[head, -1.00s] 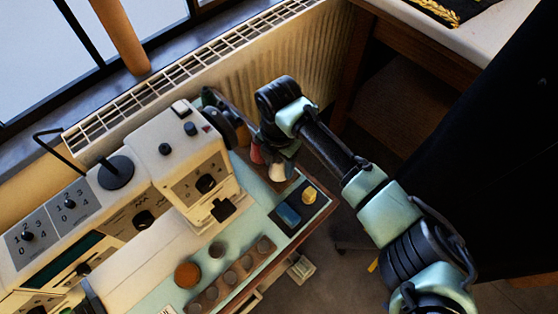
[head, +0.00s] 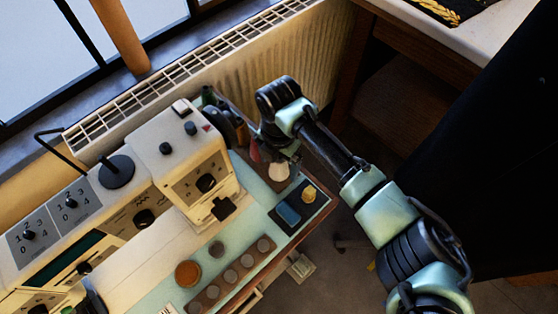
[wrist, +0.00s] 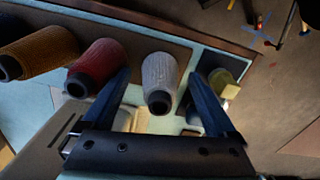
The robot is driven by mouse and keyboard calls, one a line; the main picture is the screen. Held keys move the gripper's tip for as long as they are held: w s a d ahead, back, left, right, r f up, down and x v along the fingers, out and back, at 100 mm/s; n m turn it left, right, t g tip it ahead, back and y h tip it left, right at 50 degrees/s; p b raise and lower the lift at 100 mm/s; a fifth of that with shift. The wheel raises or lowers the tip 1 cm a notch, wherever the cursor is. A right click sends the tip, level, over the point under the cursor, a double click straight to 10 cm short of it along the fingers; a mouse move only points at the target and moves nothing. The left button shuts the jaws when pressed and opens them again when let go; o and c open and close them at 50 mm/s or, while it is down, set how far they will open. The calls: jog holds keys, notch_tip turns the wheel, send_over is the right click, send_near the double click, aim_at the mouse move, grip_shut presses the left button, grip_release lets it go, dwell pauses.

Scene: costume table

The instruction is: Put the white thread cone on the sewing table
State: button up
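The white thread cone (wrist: 160,82) stands on a brown wooden strip, with its narrow dark-holed end toward the wrist camera. In the head view the cone (head: 278,175) shows pale just below my gripper (head: 280,148). In the wrist view my gripper (wrist: 162,80) is open, with one blue finger on each side of the cone and a gap visible on both sides. The sewing table (head: 252,208) has a pale blue-green top with a brown edge and bears a large cream sewing machine (head: 190,165).
A red cone (wrist: 97,68) and an ochre cone (wrist: 42,52) stand left of the white one in the wrist view. A dark tray (head: 300,204) with a blue and a yellow item lies near the table corner. A ribbed radiator (head: 250,75) stands behind.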

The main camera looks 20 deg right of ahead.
notch_tip(320, 180, up, 13)
dwell(0.6)
dwell(0.4)
